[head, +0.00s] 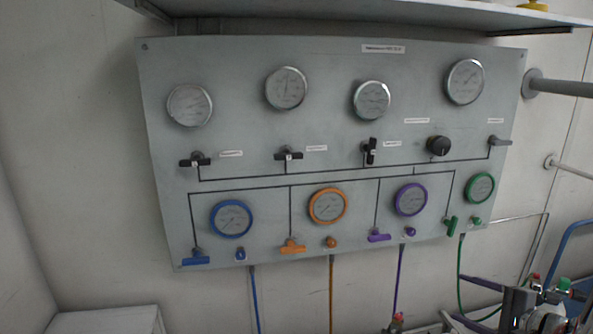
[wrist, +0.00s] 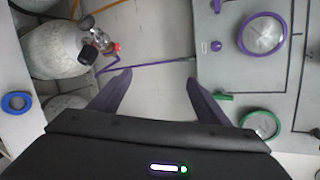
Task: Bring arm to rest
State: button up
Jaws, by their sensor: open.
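My gripper (wrist: 159,77) shows in the wrist view with its two dark purple fingers spread apart and nothing between them. The grey air panel (head: 330,150) hangs on the wall in the head view. Part of the panel (wrist: 235,75) also shows at the right of the wrist view, with the purple-rimmed gauge (wrist: 263,35) and the green-rimmed gauge (wrist: 259,124). The right finger overlaps the panel edge near the green handle (wrist: 222,97) in the picture; I cannot tell whether they touch. I cannot clearly pick out the gripper in the head view.
A white cylinder (wrist: 55,50) with a valve stands at upper left in the wrist view. A blue ring (wrist: 16,101) lies on a white surface at left. A shelf (head: 350,17) juts out above the panel. Coloured hoses, such as the blue hose (head: 255,300), hang below it.

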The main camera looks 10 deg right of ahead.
jog(key=s+a+f+n+g, duration=0.1)
jog(key=s+a+n+g, duration=0.35)
jog(key=a, duration=0.65)
jog(key=s+a+f+n+g, duration=0.1)
jog(key=s+a+n+g, duration=0.35)
jog(key=a, duration=0.65)
jog(key=s+a+r+n+h, duration=0.1)
jog(key=s+a+r+n, duration=0.3)
jog(key=a, duration=0.3)
jog(key=s+a+r+n+t+h, duration=0.1)
jog(key=s+a+r+n+h, duration=0.1)
jog(key=a+r+n, duration=0.3)
jog(key=s+a+n, duration=0.1)
jog(key=a, duration=0.1)
jog(key=shift+s+a+r+h, duration=0.3)
jog(key=shift+s+a, duration=0.1)
